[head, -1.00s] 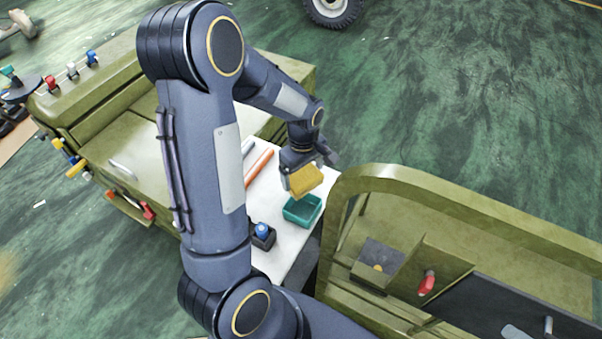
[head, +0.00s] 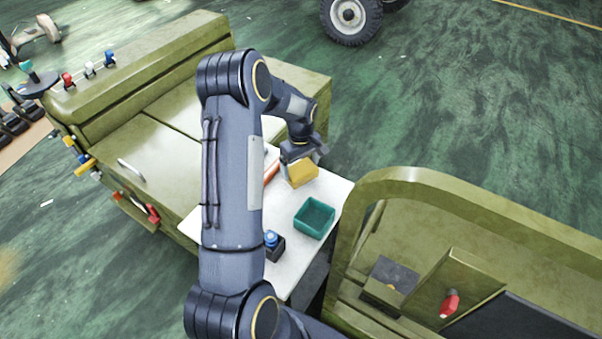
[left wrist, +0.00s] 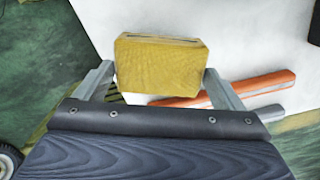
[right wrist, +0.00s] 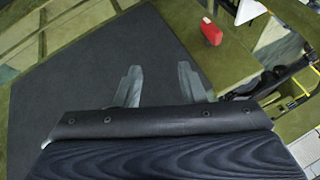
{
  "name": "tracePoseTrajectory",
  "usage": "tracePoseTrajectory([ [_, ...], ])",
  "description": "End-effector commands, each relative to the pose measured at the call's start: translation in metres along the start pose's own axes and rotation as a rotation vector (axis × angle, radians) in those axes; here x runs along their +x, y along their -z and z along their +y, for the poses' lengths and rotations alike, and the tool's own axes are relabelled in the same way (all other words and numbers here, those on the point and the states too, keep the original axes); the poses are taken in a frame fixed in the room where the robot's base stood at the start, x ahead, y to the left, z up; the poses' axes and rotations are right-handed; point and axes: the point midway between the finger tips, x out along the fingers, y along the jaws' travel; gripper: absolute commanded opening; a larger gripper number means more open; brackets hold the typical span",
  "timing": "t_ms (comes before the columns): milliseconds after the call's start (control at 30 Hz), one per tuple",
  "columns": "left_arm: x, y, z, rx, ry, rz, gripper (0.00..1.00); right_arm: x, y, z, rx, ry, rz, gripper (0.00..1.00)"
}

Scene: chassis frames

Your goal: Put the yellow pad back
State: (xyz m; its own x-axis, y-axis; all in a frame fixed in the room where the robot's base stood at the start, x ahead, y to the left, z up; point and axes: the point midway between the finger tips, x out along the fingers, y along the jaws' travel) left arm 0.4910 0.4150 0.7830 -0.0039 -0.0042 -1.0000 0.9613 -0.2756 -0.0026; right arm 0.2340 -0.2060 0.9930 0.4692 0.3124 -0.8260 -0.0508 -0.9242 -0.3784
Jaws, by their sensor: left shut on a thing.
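The yellow pad (head: 300,173) is a small block held in my left gripper (head: 299,160), above the far part of the white table top (head: 330,188). In the left wrist view the pad (left wrist: 160,66) sits between the two fingers of the gripper (left wrist: 158,82), which is shut on it. A teal open box (head: 314,218) stands on the white top, nearer than the pad and apart from it; its inside looks empty. My right gripper (right wrist: 155,84) shows only in its wrist view. Its fingers are spread apart with nothing between them, over a dark flat surface.
An orange bar (left wrist: 230,88) and a grey rod (left wrist: 262,113) lie on the white top by the pad. A dark holder with a blue-topped item (head: 272,242) stands near the front. The olive frame (head: 440,185) rises at the right, with a red knob (head: 449,303).

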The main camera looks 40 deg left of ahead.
Motion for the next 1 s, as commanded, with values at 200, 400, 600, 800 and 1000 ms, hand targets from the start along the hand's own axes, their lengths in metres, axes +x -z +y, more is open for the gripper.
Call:
tracePoseTrajectory([
  [200,0.028,-0.002,0.000,0.002,0.001,-0.002,0.69,0.015,-0.008,0.007,0.000,0.000,-0.001,0.36],
  [400,0.027,-0.002,0.000,0.002,0.002,-0.003,0.97,0.013,-0.007,0.006,0.000,0.000,-0.001,0.36],
  [600,0.027,-0.002,0.000,0.002,0.002,-0.002,1.00,0.013,-0.007,0.006,0.000,0.000,0.000,0.36],
  [800,0.014,-0.001,0.000,0.001,-0.001,0.000,1.00,0.014,-0.007,0.006,0.000,0.000,-0.001,0.36],
  [1000,-0.026,-0.001,0.001,0.001,-0.003,0.002,1.00,0.014,-0.007,0.006,0.000,0.000,-0.001,0.36],
])
